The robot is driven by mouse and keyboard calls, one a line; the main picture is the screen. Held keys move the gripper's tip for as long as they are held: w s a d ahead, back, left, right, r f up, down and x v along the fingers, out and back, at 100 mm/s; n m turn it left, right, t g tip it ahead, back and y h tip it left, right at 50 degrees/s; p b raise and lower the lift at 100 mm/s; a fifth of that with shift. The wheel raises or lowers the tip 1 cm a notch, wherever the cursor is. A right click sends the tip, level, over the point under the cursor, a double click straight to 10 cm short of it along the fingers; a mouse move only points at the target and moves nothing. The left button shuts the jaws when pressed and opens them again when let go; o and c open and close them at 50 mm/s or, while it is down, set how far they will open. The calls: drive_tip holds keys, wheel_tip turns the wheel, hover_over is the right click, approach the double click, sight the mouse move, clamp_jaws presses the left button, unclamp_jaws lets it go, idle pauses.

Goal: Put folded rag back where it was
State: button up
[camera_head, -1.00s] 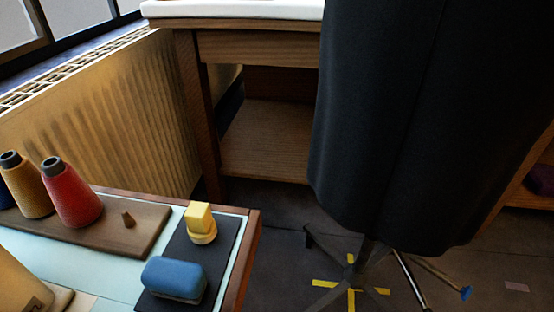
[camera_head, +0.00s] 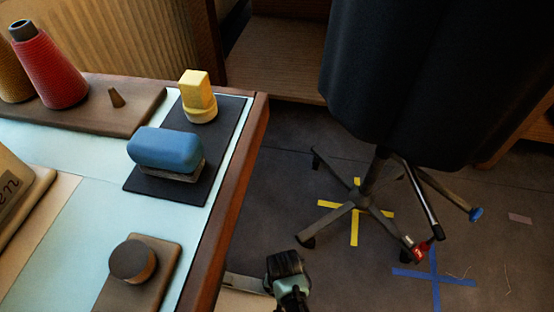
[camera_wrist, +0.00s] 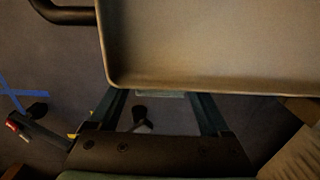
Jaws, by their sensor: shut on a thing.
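My gripper (camera_wrist: 160,105) reaches up from the bottom of the wrist view, its two dark fingers apart with a small pale greenish strip (camera_wrist: 160,94) between their tips. The strip seems to be part of the folded rag; most of it is hidden and its shape cannot be told. A broad grey-brown panel (camera_wrist: 210,45) with a raised rim fills the upper right there and meets the fingertips. In the head view my gripper (camera_head: 287,268) is low in front of the table's right edge. No other folded rag is clear on the table.
The table (camera_head: 225,245) holds a dark mat (camera_head: 215,150) with a blue rounded block (camera_head: 165,149) and a yellow block (camera_head: 197,92). A round dark-topped piece (camera_head: 133,262) sits nearer. A dark curved handle (camera_wrist: 60,14) adjoins the panel.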

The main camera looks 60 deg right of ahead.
drive_tip(key=shift+w+a+f+b, duration=0.15)
drive_tip(key=shift+w+b, duration=0.05)
drive_tip(key=shift+w, duration=0.25)
drive_tip(key=shift+w+a+f+b, duration=0.1)
drive_tip(key=shift+w+a+b, duration=0.1)
drive_tip(key=shift+w, duration=0.2)
drive_tip(key=shift+s+f+b, duration=0.2)
drive_tip(key=shift+f+b, duration=0.75)
drive_tip(key=shift+f, duration=0.3)
drive_tip(key=shift+f, duration=0.1)
drive_tip(key=shift+f, duration=0.25)
drive_tip(key=o, duration=1.1)
drive_tip(key=shift+o, duration=0.2)
drive_tip(key=shift+d+f+b, duration=0.1)
drive_tip(key=shift+b, duration=0.4)
drive_tip(key=r+p, duration=0.3)
drive_tip(key=r, duration=0.1)
drive_tip(key=r+p, duration=0.3)
drive_tip(key=r, duration=0.2)
drive_tip(key=r+p, duration=0.4)
drive_tip(key=shift+w+d+r, duration=0.15)
drive_tip(key=shift+w+d, duration=0.1)
drive_tip(key=shift+w, duration=0.05)
